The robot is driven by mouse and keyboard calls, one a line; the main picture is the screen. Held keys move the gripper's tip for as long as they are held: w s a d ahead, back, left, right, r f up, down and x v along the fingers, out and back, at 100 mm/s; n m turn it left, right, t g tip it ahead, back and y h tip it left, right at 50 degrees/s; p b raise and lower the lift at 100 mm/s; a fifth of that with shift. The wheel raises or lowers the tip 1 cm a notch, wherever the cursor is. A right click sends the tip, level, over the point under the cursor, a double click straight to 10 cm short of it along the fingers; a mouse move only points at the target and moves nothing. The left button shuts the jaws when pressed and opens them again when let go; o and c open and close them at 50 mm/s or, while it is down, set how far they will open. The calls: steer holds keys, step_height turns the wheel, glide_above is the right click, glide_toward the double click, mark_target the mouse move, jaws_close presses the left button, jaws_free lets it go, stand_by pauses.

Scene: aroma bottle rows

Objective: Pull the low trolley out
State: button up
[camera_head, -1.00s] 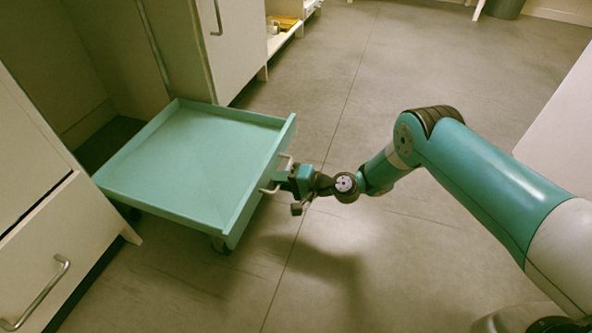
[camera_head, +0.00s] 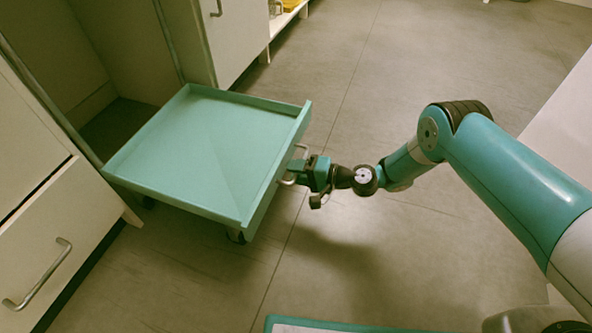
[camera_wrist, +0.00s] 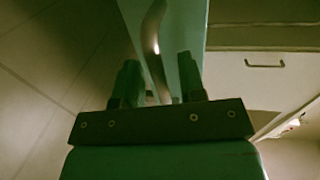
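The low trolley (camera_head: 200,150) is a teal, shallow, empty tray on castors. It stands mostly out of a bay between cream cabinets, with its left end still at the opening. Its metal handle (camera_head: 302,151) is on the right side. My gripper (camera_head: 298,172) is at the handle, with the bar between its fingers. In the wrist view, the curved handle (camera_wrist: 155,38) runs between the two dark fingers of my gripper (camera_wrist: 159,80). The exact contact at the fingers is dark and partly hidden.
A cream drawer unit (camera_head: 95,220) with a metal handle stands close to the trolley's left front. Another cabinet (camera_head: 235,40) stands behind it. The grey floor (camera_head: 400,75) is open to the right. A pale surface (camera_head: 565,125) is at the right edge.

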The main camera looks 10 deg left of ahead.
steer(key=shift+w+d, duration=0.1)
steer(key=p+v, duration=0.8)
steer(key=v, duration=0.9)
steer(key=shift+d, duration=0.1)
